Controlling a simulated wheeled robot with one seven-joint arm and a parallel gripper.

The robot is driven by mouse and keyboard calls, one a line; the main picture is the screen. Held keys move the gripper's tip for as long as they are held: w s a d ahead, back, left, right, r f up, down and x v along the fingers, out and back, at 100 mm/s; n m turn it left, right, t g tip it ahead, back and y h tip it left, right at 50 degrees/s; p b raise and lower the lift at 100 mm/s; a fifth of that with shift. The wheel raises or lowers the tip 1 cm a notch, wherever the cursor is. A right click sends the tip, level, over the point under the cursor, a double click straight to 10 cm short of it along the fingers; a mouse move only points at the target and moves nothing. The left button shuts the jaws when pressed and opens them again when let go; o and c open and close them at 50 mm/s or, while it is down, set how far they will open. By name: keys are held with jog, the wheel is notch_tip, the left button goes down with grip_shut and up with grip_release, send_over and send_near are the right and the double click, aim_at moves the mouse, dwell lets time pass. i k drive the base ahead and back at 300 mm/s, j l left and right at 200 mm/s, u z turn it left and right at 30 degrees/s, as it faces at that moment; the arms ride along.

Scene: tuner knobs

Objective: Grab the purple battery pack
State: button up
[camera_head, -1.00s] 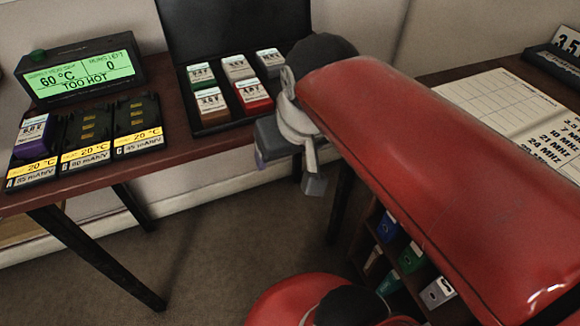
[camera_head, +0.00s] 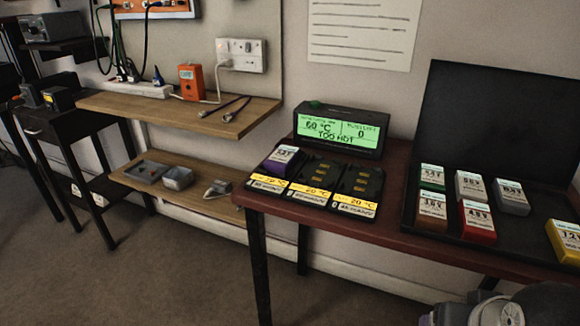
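The purple battery pack (camera_head: 282,161) has a white label on top. It sits upright in the left slot of the black charger (camera_head: 318,185), at the left end of the dark red table; the other two slots are empty. My gripper (camera_head: 455,314) is only partly in view at the bottom right edge, below the table's front edge and well to the right of the purple pack. Its fingertips are cut off or hidden, so I cannot tell whether it is open, shut or holding anything.
A display (camera_head: 340,131) reading "60 °C TOO HOT" stands behind the charger. An open black case (camera_head: 408,215) to the right holds several coloured packs. Wooden shelves (camera_head: 195,112) and a dark stand (camera_head: 75,140) are at left. The floor in front is clear.

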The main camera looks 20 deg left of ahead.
aim_at(281, 161)
jog(key=u, duration=1.05)
